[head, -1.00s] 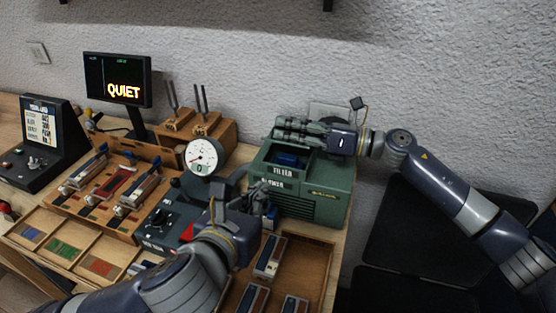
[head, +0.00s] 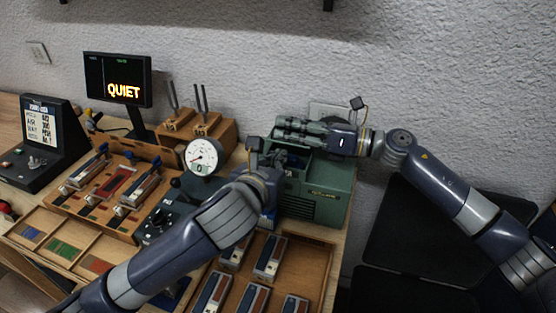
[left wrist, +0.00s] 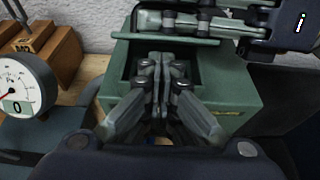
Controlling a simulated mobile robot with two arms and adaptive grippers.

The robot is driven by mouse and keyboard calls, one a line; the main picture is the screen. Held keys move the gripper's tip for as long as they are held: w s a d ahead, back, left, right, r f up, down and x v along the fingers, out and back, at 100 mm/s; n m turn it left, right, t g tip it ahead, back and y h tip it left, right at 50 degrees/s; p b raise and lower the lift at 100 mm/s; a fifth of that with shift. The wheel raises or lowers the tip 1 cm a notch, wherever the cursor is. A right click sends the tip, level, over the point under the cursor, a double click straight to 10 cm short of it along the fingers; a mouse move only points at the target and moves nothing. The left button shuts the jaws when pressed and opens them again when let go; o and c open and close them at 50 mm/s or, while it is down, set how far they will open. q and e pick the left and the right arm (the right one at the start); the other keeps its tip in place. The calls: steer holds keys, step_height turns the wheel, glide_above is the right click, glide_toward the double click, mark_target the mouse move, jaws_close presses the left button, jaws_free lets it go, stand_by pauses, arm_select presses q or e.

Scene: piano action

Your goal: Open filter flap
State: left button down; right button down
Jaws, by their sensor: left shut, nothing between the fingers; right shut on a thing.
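The green blower box (head: 322,195) stands against the wall, with its top opening uncovered. The filter flap shows in the left wrist view as a thin green panel (left wrist: 165,40) raised along the far side of the opening. My right gripper (head: 284,131) is shut on the flap at the back of the box. It also shows at the top of the left wrist view (left wrist: 190,20). My left gripper (left wrist: 162,62) is shut and empty, with its fingers over the opening.
A round gauge (head: 201,156) stands just left of the box. A wooden tray (head: 315,262) with several small blocks lies in front. Wooden tuning-fork stands (head: 205,128) and a screen reading QUIET (head: 118,80) are at the back left.

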arm_select(q)
steer(key=shift+w+r, duration=0.1)
steer(key=shift+r, duration=0.15)
arm_select(e)
steer(key=shift+w+d+r, duration=0.15)
steer(key=shift+r, duration=0.1)
